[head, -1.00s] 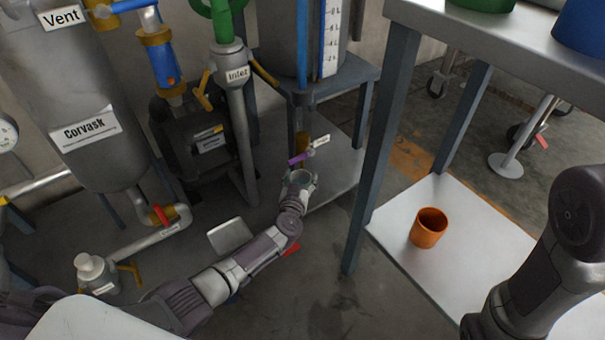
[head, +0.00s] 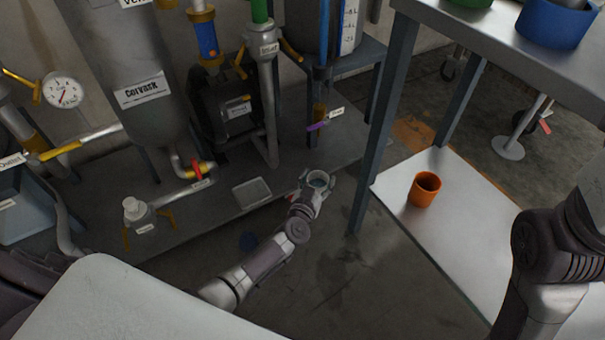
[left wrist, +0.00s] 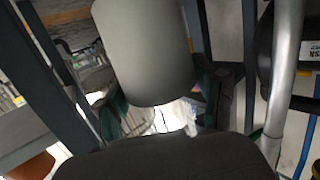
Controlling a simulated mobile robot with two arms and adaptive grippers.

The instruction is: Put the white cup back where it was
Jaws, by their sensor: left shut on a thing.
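My left gripper (head: 314,187) is shut around the white cup (head: 319,180), which looks pale grey here. The cup's open mouth faces up in the head view, with a bluish-grey inside; I cannot tell whether it holds liquid. In the left wrist view the cup's smooth wall (left wrist: 146,52) fills the upper middle, with the dark fingers beside its lower end. The cup is in the air over the floor, in front of the purple-handled tap (head: 317,126) and left of the bench leg. My right arm shows at the right edge; its gripper is out of view.
An orange cup (head: 425,189) stands on the white lower shelf (head: 455,235) of the bench. The grey bench leg (head: 383,130) stands between that shelf and my left gripper. A shallow square tray (head: 252,192) lies on the plinth.

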